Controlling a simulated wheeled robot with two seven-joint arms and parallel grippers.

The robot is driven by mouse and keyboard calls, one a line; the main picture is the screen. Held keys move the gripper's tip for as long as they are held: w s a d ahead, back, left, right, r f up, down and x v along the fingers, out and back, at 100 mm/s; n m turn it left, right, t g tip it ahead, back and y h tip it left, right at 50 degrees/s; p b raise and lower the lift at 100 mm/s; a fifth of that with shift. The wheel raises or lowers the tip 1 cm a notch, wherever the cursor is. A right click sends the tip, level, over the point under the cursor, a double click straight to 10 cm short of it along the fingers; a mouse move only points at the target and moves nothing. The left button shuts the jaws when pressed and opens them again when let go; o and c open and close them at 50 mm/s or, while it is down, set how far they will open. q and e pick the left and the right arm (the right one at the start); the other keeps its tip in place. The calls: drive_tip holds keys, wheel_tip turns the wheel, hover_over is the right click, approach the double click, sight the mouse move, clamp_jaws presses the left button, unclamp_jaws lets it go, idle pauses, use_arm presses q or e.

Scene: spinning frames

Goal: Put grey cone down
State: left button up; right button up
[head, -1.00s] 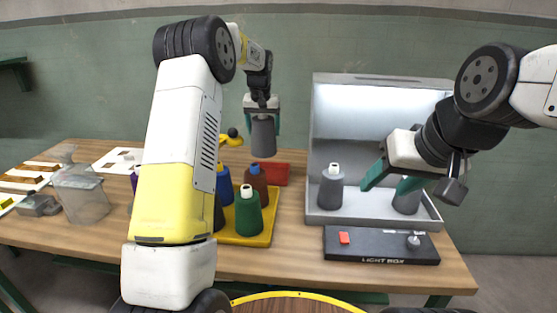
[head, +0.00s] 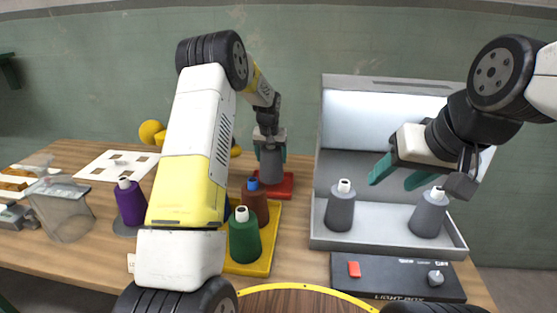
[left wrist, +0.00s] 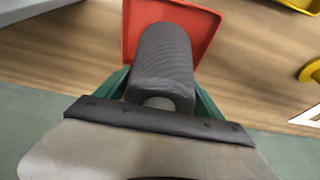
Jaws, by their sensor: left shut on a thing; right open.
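My left gripper (head: 270,150) is shut on a grey cone (head: 271,167), with green fingers on both sides of it. The cone is upright over a red tray (head: 284,187) at the back of the table. In the left wrist view the grey cone (left wrist: 165,65) fills the space between the fingers, and the red tray (left wrist: 195,22) lies behind it. I cannot tell whether the cone's base touches the tray. My right gripper (head: 394,176) is open and empty in front of the light box, above and between two other grey cones (head: 341,208) (head: 428,216) inside it.
The light box (head: 385,238) stands at the right, with a dark control panel (head: 396,280) before it. A yellow tray (head: 262,262) holds green (head: 244,238) and brown (head: 256,205) cones. A purple cone (head: 130,204) and a clear container (head: 62,212) stand at the left.

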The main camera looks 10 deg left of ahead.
use_arm(q)
drive_tip(key=shift+f, duration=1.65)
drive_tip(key=shift+f, duration=0.1)
drive_tip(key=o, duration=2.1)
drive_tip(key=shift+f, duration=0.1)
drive_tip(key=shift+c, duration=0.2)
